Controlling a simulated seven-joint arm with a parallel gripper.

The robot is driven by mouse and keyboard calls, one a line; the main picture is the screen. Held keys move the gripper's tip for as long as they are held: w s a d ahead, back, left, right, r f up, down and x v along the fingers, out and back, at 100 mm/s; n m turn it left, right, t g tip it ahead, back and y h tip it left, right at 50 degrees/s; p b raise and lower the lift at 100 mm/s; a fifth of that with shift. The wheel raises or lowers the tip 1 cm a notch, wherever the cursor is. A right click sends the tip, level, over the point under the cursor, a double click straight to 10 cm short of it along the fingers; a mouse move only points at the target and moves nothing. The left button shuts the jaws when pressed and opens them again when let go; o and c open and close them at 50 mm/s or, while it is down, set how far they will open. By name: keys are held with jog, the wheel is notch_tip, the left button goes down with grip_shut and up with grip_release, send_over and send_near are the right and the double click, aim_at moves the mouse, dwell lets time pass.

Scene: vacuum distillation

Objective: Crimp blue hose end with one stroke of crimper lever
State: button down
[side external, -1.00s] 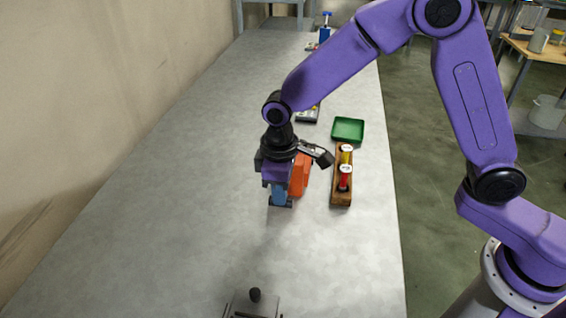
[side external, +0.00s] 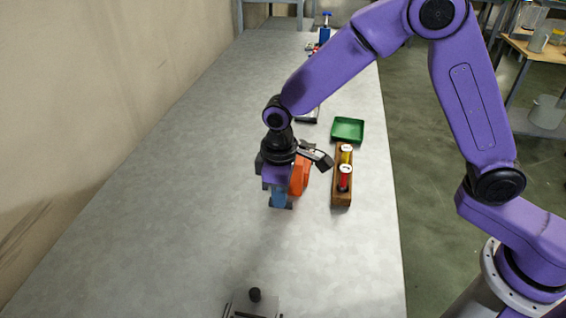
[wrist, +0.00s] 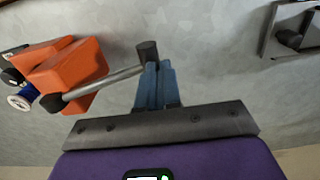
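The orange crimper (side external: 299,174) stands on the bench beside my gripper, and it also shows at the left in the wrist view (wrist: 72,70). Its grey lever (wrist: 105,84) runs out to a dark knob (wrist: 147,50). My gripper (side external: 281,202) points down, with its blue fingers (wrist: 155,72) close together. The knob lies right at the fingertips. They look to be touching, but I cannot tell whether any of it is between the fingers. A small blue and white round part (wrist: 20,101) shows left of the crimper. I cannot make out a blue hose end.
A wooden rack (side external: 341,198) with red and yellow pieces stands right of the crimper, and a green tray (side external: 347,130) lies behind it. A metal fixture with a black knob (side external: 255,295) is at the front. The bench to the left is clear.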

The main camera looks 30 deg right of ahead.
notch_tip(320, 180, up, 13)
dwell(1.3)
jog(key=shift+r, duration=0.1)
dwell(0.4)
jog(key=s+d+f+n, duration=0.1)
jog(key=s+d, duration=0.9)
jog(key=s, duration=0.2)
jog(key=s+d+f+n, duration=0.2)
jog(key=s+d, duration=0.8)
jog(key=s, duration=0.3)
jog(key=shift+f+n, duration=0.3)
